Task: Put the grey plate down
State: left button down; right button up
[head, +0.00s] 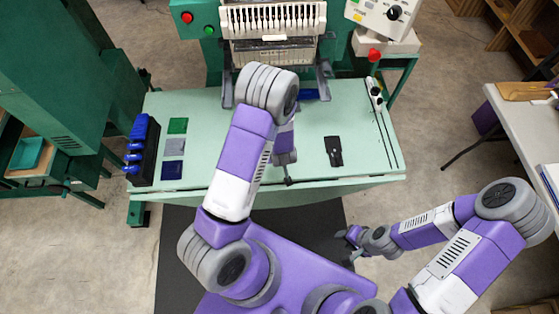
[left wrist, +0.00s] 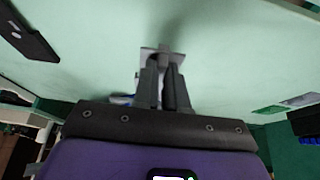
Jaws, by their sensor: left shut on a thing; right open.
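My left gripper (left wrist: 164,70) is shut on a small grey plate (left wrist: 148,57), as the left wrist view shows. The plate sticks out past the fingertips over the pale green table (left wrist: 230,55). I cannot tell whether it touches the tabletop. In the head view my left arm hides most of this gripper and the plate. My right gripper (head: 350,246) is open and empty, low in front of the table, to the right.
Green (head: 178,125), grey (head: 174,144) and blue (head: 172,171) pads lie at the table's left, beside a black rack (head: 143,150) with blue parts. A black flat object (head: 333,151) lies to the right. A machine (head: 272,35) stands at the back. The table's right middle has free room.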

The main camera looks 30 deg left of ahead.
pick_arm(q)
jog(key=shift+f+b, duration=0.35)
jog(key=shift+f, duration=1.5)
jog(key=shift+f, duration=0.15)
jog(key=c, duration=1.2)
grip_release()
